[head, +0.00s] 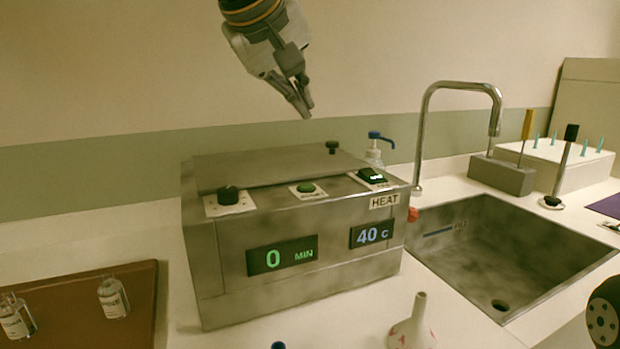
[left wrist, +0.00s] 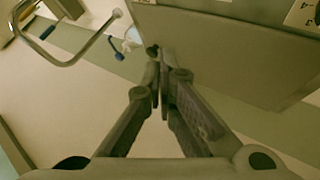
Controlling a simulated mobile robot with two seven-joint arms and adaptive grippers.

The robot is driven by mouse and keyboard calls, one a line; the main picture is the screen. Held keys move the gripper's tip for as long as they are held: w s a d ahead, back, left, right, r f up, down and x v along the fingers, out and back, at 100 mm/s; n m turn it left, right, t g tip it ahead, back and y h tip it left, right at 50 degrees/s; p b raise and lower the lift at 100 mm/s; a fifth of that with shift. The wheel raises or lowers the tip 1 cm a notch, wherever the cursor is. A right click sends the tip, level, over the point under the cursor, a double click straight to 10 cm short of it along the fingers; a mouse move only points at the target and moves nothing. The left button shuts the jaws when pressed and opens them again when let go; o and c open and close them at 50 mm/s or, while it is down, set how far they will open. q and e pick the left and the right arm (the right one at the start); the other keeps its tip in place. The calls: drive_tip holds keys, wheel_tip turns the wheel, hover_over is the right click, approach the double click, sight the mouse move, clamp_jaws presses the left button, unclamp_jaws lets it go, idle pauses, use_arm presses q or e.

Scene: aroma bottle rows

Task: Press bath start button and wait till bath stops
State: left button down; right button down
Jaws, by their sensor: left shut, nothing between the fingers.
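The steel bath (head: 300,235) stands on the counter with its lid (head: 270,165) closed. Its front displays read 0 MIN (head: 283,256) and 40 C (head: 372,234). On its top front edge are a black knob (head: 228,194) at the left, a green round button (head: 306,188) in the middle, and a dark switch with a lit mark (head: 373,175) at the right, above the HEAT label (head: 384,200). My left gripper (head: 306,112) is shut and empty, above and behind the lid, apart from it. In the left wrist view its fingertips (left wrist: 160,62) meet near the lid's edge (left wrist: 225,55).
A sink (head: 500,255) with a tall faucet (head: 430,130) is at the right. A pump bottle (head: 375,152) stands behind the bath. A brown tray (head: 135,300) with small bottles (head: 113,297) is at the left. A white flask (head: 413,325) stands in front.

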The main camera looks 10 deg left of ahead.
sight(301, 184)
use_arm(q)
drive_tip(key=shift+f, duration=4.45)
drive_tip(key=shift+f, duration=0.1)
drive_tip(key=shift+f, duration=0.3)
drive_tip(key=shift+f, duration=0.45)
drive_tip(key=shift+r, duration=0.85)
drive_tip(key=shift+r, duration=2.5)
